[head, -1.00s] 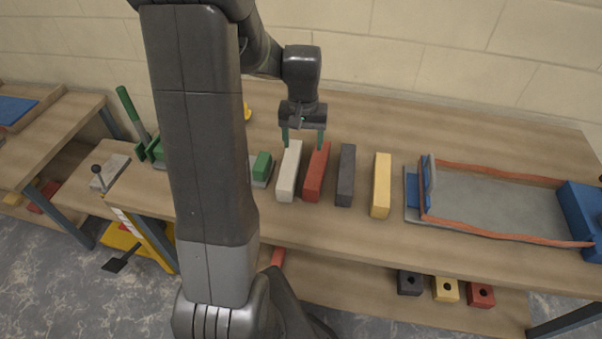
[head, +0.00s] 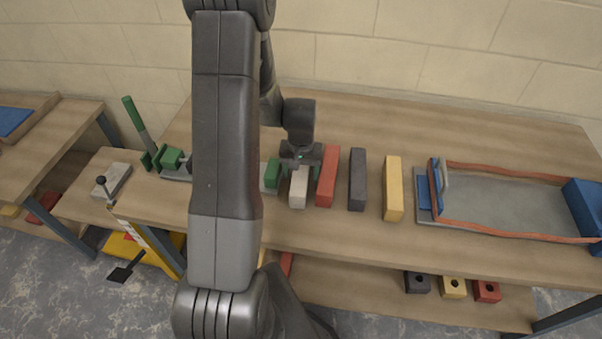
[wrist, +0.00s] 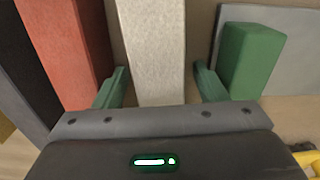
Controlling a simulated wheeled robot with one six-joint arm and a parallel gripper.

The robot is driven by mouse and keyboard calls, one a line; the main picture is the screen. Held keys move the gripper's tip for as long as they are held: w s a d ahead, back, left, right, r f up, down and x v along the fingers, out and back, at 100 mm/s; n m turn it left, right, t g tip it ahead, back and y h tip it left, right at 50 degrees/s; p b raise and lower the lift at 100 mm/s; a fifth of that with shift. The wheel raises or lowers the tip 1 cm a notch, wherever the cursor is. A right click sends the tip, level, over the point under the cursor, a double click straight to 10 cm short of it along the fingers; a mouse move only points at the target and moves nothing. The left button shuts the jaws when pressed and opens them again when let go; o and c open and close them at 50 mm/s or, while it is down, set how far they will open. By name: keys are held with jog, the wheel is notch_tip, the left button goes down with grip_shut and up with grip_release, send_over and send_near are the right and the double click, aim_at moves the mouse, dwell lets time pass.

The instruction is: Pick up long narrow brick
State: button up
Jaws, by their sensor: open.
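Several long narrow bricks lie in a row on the bench: a white one (head: 298,192), a red one (head: 327,178), a dark grey one (head: 357,180) and a yellow one (head: 393,188). My gripper (head: 301,168) is low over the white brick and hides its far part. In the wrist view the white brick (wrist: 154,50) runs between the two green fingers of my gripper (wrist: 158,88), with a gap on each side. The gripper is open. The red brick (wrist: 70,45) is just outside the left finger.
A green block (head: 272,174) stands close left of the white brick; in the wrist view it (wrist: 250,58) is just beyond the right finger. A grey tray with orange edges (head: 510,235) lies at the right. The bench behind the bricks is clear.

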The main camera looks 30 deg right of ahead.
jog(key=shift+f, duration=0.45)
grip_shut()
jog(key=shift+r, duration=0.1)
